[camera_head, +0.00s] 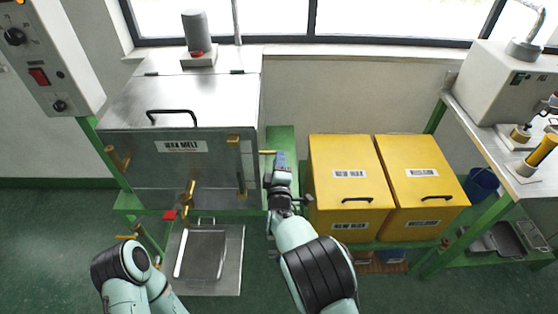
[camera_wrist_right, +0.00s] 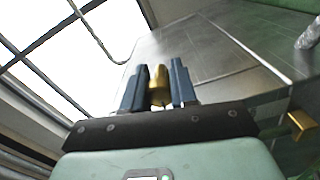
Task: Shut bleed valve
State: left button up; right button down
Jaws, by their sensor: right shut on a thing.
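The wax melt tank (camera_head: 180,155) is a steel box with a closed lid at the left in the head view. A small brass handle (camera_head: 267,152) sticks out from its right side, and I take it to be the bleed valve. My right gripper (camera_head: 279,160) is at this handle, beside the tank. In the right wrist view my right gripper (camera_wrist_right: 158,82) is shut on the brass handle (camera_wrist_right: 158,84), which stands between its two dark blue fingers. The valve's body is hidden. Only links of my left arm show, at the lower left.
Two yellow cabinets (camera_head: 345,180) stand close to the right of my right arm. A brass spout (camera_head: 189,190) is on the tank's front, above a metal tray (camera_head: 202,255). A blue bucket (camera_head: 481,184) and a bench (camera_head: 505,140) are at the right.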

dwell(0.5)
jog(key=c, duration=0.9)
grip_release()
jog(key=s+b, duration=0.1)
jog(key=s, duration=1.2)
jog(key=shift+s, duration=0.25)
